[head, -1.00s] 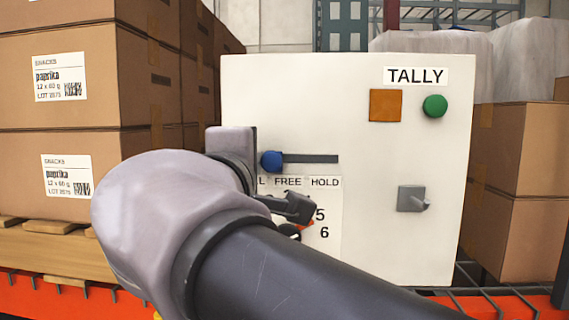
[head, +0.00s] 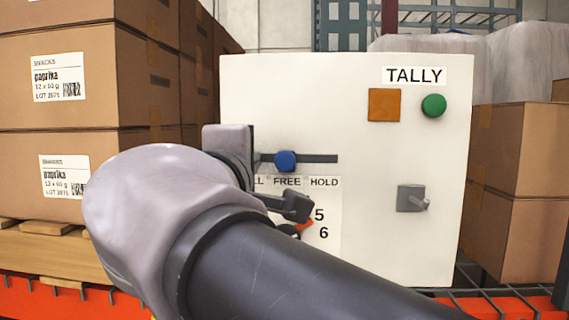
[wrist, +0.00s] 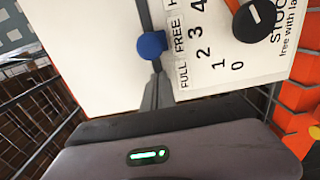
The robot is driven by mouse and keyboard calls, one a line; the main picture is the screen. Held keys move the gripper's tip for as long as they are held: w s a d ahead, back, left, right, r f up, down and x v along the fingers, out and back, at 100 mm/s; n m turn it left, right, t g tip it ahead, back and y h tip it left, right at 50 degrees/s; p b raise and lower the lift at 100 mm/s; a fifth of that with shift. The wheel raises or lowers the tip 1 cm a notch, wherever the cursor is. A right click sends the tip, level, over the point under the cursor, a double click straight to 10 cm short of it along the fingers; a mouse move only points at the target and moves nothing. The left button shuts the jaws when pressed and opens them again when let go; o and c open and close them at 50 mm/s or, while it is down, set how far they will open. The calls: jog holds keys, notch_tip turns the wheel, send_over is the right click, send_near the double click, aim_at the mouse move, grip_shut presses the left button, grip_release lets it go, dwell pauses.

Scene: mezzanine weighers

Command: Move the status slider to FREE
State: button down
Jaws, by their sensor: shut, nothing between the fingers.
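The status slider's blue knob (head: 285,161) sits on a dark horizontal slot (head: 320,159) in the white TALLY panel (head: 350,100). It stands directly above the FREE label (head: 287,181), with HOLD to its right and FULL partly covered at its left. The wrist view also shows the blue knob (wrist: 152,45) beside the word FREE (wrist: 179,37). My gripper (wrist: 156,82) is shut and empty, its fingertips at the FULL side of the knob. I cannot tell whether they touch it. In the head view my arm hides most of the fingers.
The panel also carries an orange square (head: 384,105), a green button (head: 433,105) and a grey switch (head: 411,198). A black dial (wrist: 253,18) shows in the wrist view. Stacked cartons (head: 100,110) stand at left, others (head: 525,170) at right.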

jog(key=s+b, duration=0.1)
jog(key=s, duration=0.9)
jog(key=shift+a+b, duration=0.25)
jog(key=shift+b, duration=0.15)
jog(key=shift+r, duration=0.1)
jog(key=w+d+p, duration=0.1)
jog(key=w+p, duration=0.1)
jog(key=w, duration=0.8)
jog(key=shift+d, duration=0.2)
